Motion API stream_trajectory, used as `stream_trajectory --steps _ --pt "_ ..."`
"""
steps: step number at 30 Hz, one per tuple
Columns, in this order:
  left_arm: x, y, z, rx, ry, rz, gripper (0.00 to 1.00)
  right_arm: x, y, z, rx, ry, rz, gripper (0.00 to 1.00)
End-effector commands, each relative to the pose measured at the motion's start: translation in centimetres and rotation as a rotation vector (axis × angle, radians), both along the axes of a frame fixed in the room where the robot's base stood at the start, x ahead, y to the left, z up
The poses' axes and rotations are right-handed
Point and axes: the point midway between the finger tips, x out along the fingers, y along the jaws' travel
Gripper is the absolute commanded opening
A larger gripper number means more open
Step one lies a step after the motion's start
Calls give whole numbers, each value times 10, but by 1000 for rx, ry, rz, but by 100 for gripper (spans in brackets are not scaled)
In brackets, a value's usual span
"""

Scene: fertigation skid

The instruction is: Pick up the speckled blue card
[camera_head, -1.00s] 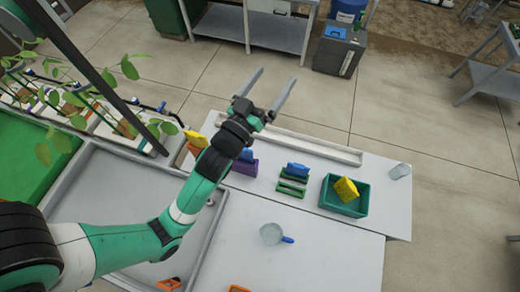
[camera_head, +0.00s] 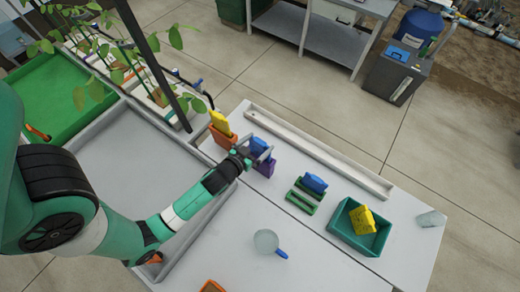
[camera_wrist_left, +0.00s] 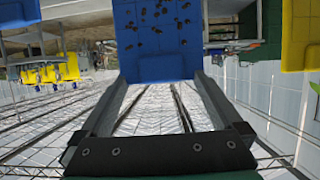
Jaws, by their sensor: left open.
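The blue card (camera_head: 260,143) stands upright in a purple holder (camera_head: 266,167) on the white table in the head view. It fills the top middle of the left wrist view (camera_wrist_left: 155,40), where dark speckles show on it. My left gripper (camera_head: 262,158) is open right at this card. In the left wrist view its two fingers reach up to either side of the card's lower edge, with nothing held. The gripper hides part of the card and holder in the head view. My right gripper is not in view.
Another blue card (camera_head: 314,183) stands in a green holder (camera_head: 305,197) to the right. A yellow card (camera_head: 219,122) is in an orange holder (camera_head: 223,138) to the left. A teal bin (camera_head: 345,233) holds a yellow item (camera_head: 362,220). A blue-handled round tool (camera_head: 266,241) lies in front.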

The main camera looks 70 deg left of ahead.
Motion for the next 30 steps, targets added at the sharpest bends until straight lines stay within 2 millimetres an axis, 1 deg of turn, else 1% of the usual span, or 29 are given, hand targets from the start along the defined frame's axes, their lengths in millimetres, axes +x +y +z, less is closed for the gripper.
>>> stream_trajectory --steps 3,5,9,13,20,21,23,27,29,30 --pt "2 1 -1 -1 1 0 100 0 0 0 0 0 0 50" --pt "6 5 -1 1 1 1 100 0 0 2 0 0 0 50" --pt "25 21 -6 1 0 2 100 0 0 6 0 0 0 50" --pt "38 29 -16 0 0 0 100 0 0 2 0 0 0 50" --pt "40 30 -17 0 0 -1 100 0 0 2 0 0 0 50" --pt "40 30 -17 0 0 -1 96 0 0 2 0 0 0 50" --pt "40 30 -17 0 0 -1 86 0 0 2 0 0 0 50" --pt "40 30 -17 1 1 0 60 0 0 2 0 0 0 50" --pt "40 30 -17 1 1 0 50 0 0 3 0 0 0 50" --pt "40 30 -17 1 1 0 42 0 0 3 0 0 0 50"
